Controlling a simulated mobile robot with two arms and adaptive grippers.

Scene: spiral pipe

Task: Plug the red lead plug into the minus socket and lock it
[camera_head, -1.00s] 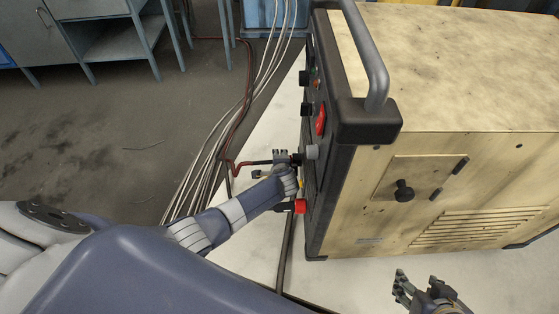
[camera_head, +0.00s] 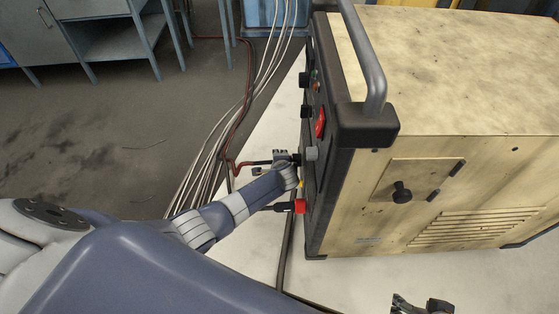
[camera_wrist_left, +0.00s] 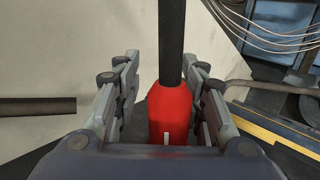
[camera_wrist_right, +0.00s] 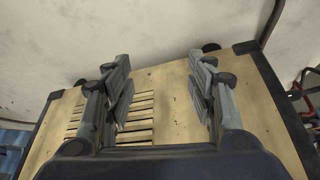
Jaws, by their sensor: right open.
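A red plug (camera_wrist_left: 168,115) with a black cable running up from it sits between the fingers of my left gripper (camera_wrist_left: 168,90). Narrow gaps show beside the plug; whether the fingers press on it is unclear. In the head view my left gripper (camera_head: 283,158) is at the left-facing front panel, beside a grey round fitting (camera_head: 311,153). Another view of a red fitting (camera_head: 300,206), with a black part at its left, shows below my left wrist. Socket marks cannot be read. My right gripper (camera_wrist_right: 160,85) is open and empty, facing the machine's slatted side.
The panel (camera_head: 325,190) belongs to a large pale wooden-sided machine (camera_head: 450,60) with a grey handle (camera_head: 368,55). A side knob (camera_head: 402,192) sticks out near the right arm.

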